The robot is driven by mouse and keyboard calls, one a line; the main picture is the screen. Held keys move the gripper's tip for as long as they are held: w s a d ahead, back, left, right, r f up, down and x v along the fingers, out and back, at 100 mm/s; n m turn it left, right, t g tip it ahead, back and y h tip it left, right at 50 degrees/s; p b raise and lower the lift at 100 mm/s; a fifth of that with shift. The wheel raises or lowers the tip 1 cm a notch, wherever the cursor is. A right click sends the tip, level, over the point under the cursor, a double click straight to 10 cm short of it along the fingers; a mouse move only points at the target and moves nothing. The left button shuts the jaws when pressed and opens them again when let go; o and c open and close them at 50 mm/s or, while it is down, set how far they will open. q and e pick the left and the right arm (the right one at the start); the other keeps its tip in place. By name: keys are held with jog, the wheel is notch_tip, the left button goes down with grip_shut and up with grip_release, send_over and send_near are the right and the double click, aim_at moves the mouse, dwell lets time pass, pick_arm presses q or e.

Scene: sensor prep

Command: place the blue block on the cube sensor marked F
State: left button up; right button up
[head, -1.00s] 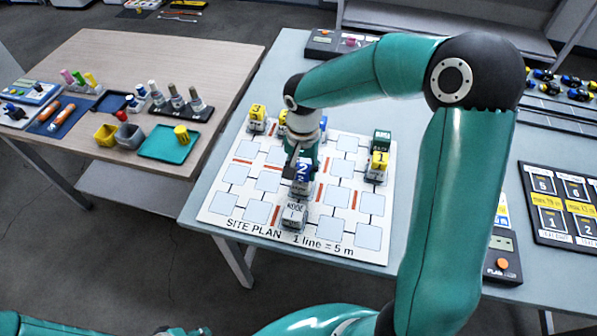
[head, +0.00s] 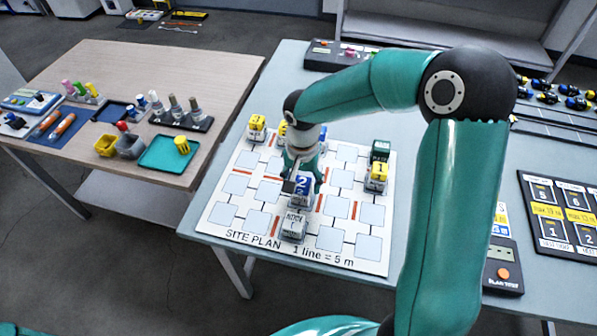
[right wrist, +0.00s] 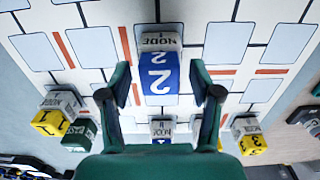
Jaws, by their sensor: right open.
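The blue block (head: 303,184), marked 2, sits on the site plan board (head: 225,217). A grey-white base shows under it, but I cannot read a letter F there. In the right wrist view the blue block (right wrist: 158,75) lies between the fingers of my right gripper (right wrist: 160,88). The fingers are open, with a small gap on each side. In the head view my right gripper (head: 303,178) is low over the block and hides part of it. A white cube sensor marked NODE (head: 293,227) stands just in front; its letter is unclear. My left gripper is out of view.
A yellow block marked 1 (head: 377,170) and a green block (head: 380,148) stand right on the board. A yellow block marked 3 (head: 257,123) stands at its back left. A dark numbered panel (head: 560,215) lies at the right. The board's front squares are mostly free.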

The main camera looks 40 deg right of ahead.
aim_at(302, 182)
notch_tip(302, 182, up, 12)
dwell(0.5)
jog(key=shift+r, duration=0.1)
